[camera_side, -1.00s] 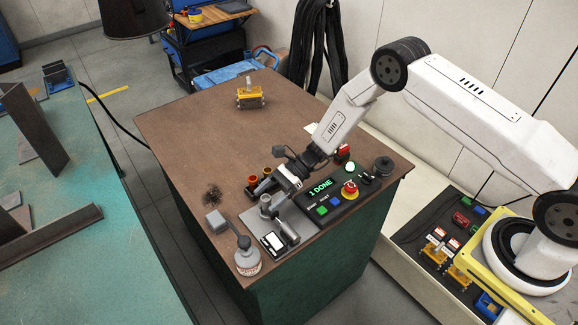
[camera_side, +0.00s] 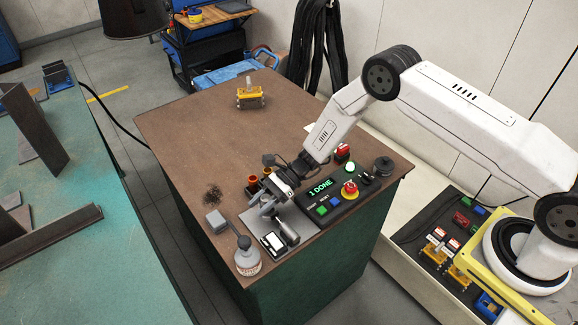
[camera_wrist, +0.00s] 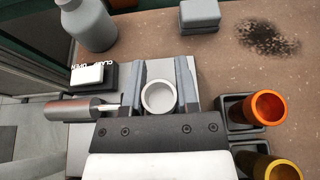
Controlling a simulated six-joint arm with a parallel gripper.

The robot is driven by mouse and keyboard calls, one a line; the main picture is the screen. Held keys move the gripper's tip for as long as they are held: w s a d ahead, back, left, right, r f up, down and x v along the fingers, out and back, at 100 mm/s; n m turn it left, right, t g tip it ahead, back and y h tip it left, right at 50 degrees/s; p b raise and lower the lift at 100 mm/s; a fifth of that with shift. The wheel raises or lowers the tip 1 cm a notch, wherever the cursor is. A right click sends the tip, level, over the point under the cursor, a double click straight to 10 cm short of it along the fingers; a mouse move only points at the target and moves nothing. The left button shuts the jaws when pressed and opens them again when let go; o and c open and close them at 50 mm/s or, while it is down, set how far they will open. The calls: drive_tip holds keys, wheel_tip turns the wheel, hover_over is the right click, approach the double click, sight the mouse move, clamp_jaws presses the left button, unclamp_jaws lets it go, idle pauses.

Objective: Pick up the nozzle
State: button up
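A pale grey, round, hollow piece (camera_wrist: 159,97), which looks like the nozzle, stands upright on a grey plate (camera_wrist: 190,68) and shows its open top in the wrist view. My gripper (camera_wrist: 160,82) has one finger on each side of it. The fingers look open, with the piece between them; whether either finger touches it is hard to tell. In the side view my gripper (camera_side: 266,203) is low over the plate and largely hides the piece.
An orange cup (camera_wrist: 265,107) and a gold cup (camera_wrist: 278,168) sit in dark holders right of my gripper. A metal cylinder (camera_wrist: 75,110), a labelled block (camera_wrist: 90,75) and a grey bottle (camera_wrist: 88,25) are left. A button panel (camera_side: 335,195) is close by.

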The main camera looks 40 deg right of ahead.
clamp_jaws()
drive_tip(key=shift+r, duration=0.1)
drive_tip(key=shift+r, duration=1)
drive_tip(key=s+d+r, duration=0.2)
drive_tip(key=s+r, duration=0.3)
drive_tip(key=s, duration=0.1)
drive_tip(key=s+d+r, duration=0.2)
drive_tip(key=s+r, duration=0.3)
drive_tip(key=s, duration=0.2)
drive_tip(key=shift+s+d+r, duration=0.15)
drive_tip(key=shift+d+r, duration=0.1)
drive_tip(key=shift+r, duration=0.15)
